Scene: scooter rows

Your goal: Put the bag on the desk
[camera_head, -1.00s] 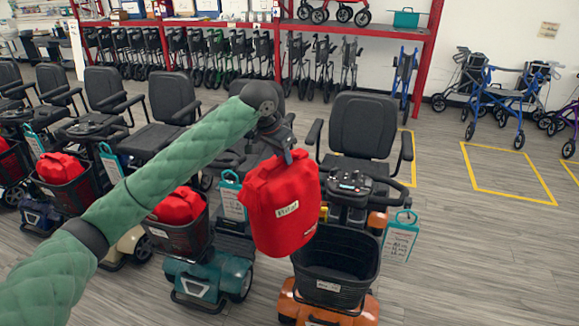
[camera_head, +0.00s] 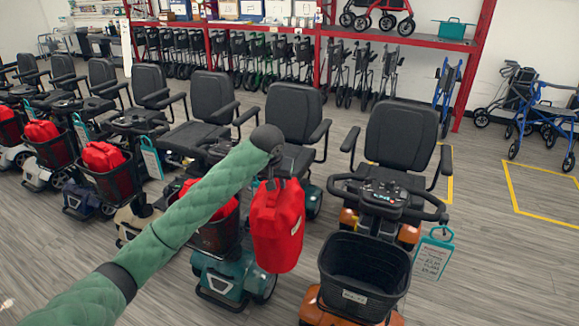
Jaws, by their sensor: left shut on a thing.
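The red bag (camera_head: 277,228) hangs from my left gripper (camera_head: 272,182), which is shut on its top. The bag is held in the air, in front of the scooter row, left of the orange scooter's basket. A small white label shows at its right edge. My green-sleeved left arm comes in from the lower left. A dark desk or counter (camera_head: 98,44) may stand far off at the upper left; it is too small to be sure. My right gripper is not in view.
The orange scooter (camera_head: 385,210) with an empty black basket (camera_head: 364,268) stands close on the right. Several scooters line up leftward, some with red bags (camera_head: 103,157) in their baskets. A red rack (camera_head: 462,70) with walkers stands behind. Grey floor is free at lower right.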

